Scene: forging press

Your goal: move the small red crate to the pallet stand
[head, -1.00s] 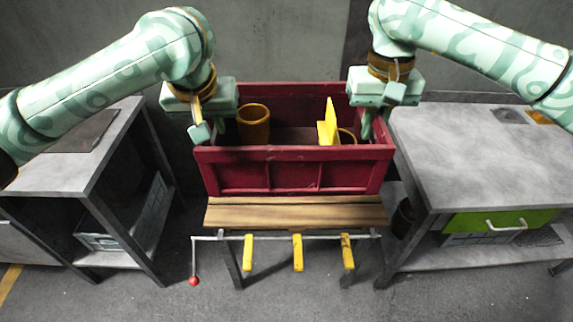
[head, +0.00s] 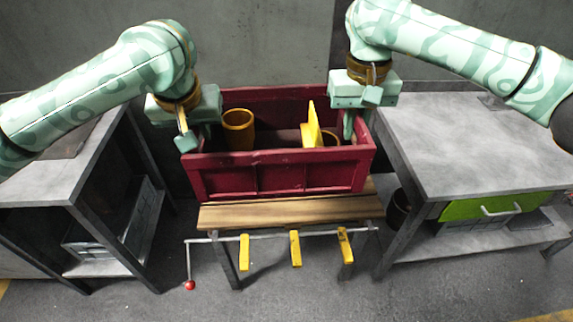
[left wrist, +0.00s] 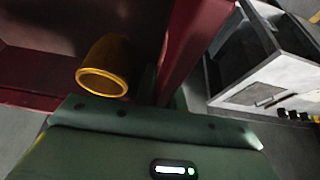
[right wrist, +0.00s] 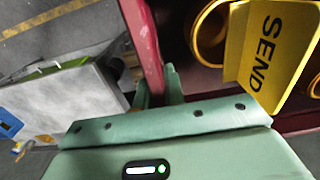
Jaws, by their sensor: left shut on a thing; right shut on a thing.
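The red crate (head: 275,180) is upright above the wooden-topped stand (head: 290,217) in the head view. Whether it rests on the boards or hangs just over them, I cannot tell. My left gripper (head: 203,140) is shut on the crate's left end wall, which also shows in the left wrist view (left wrist: 192,45). My right gripper (head: 349,124) is shut on the right end wall, seen in the right wrist view (right wrist: 143,42). The crate holds an ochre pot (head: 238,131), a yellow sign (head: 314,128) reading "SEND" in the right wrist view, and another round ochre container (head: 331,138).
A grey table (head: 460,150) with a green drawer (head: 500,205) stands close on the right. Another grey table (head: 75,165) with an open shelf stands on the left. Yellow grips (head: 295,248) and a red-knobbed lever (head: 190,284) stick out below the stand's front.

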